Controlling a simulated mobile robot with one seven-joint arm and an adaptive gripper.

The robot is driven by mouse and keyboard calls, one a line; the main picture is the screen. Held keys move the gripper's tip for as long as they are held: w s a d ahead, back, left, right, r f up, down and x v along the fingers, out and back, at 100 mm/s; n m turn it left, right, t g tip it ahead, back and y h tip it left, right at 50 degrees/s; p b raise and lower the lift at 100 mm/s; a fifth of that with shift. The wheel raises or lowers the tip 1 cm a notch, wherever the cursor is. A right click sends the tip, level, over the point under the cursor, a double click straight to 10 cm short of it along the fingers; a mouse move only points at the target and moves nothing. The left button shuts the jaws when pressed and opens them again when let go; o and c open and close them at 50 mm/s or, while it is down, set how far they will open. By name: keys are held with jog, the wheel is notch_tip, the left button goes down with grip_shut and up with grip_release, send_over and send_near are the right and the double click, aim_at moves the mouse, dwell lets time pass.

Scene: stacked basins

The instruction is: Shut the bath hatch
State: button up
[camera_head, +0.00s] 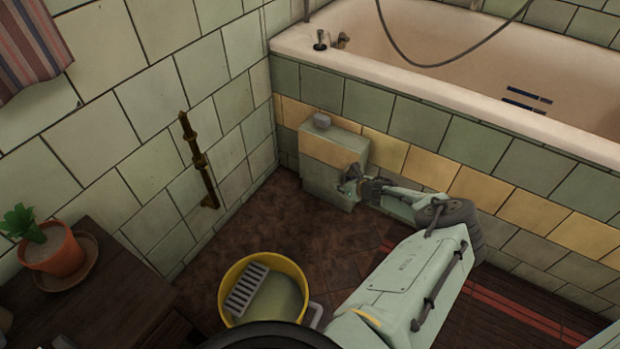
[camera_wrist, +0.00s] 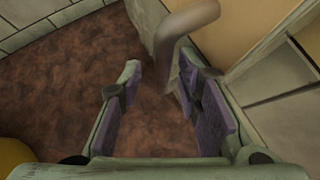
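The bath hatch (camera_head: 328,177) is a tiled panel, green with a yellow band, low on the side of the bath (camera_head: 450,130). It stands out from the tiled side, so it looks ajar. My gripper (camera_head: 358,186) is at its lower right, close to its face. The hatch's edge is partly hidden there.
A yellow basin (camera_head: 225,300) with a grey grate stands on the floor in front. A potted plant (camera_head: 52,250) is on a dark cabinet at left. Brown floor (camera_head: 300,235) between basin and hatch is clear.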

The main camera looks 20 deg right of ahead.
jog(key=shift+r, duration=0.1)
jog(key=p+v, duration=0.5)
jog(key=shift+p, duration=0.3)
jog(key=shift+s+r+p, duration=0.25)
jog(key=shift+s+p, duration=0.15)
dwell(0.5)
